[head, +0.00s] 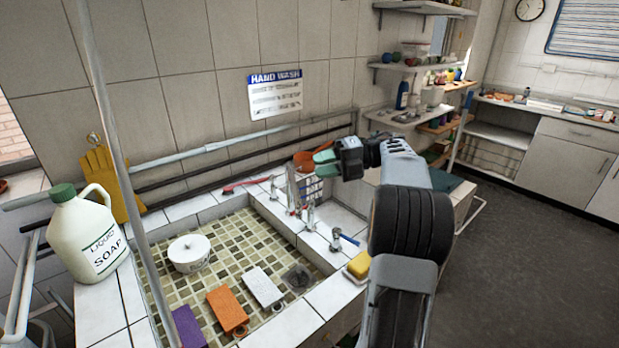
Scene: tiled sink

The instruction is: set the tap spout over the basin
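The tap spout (291,188) appears as an upright pale metal piece on the tiled ledge between the two basins; which way its outlet points is hard to tell at this size. Small metal tap fittings stand beside it, one with a blue handle (345,238). The mosaic-tiled basin (215,240) lies left of the ledge and a white basin (338,217) lies right of it. My gripper (323,163), with teal fingertips, is to the right of the spout in the picture, apart from it. Its fingers look parted, with nothing seen between them.
A soap jug (90,232) stands on the left rim. A yellow sponge (359,265) sits near my arm. A thin pole rises at left.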

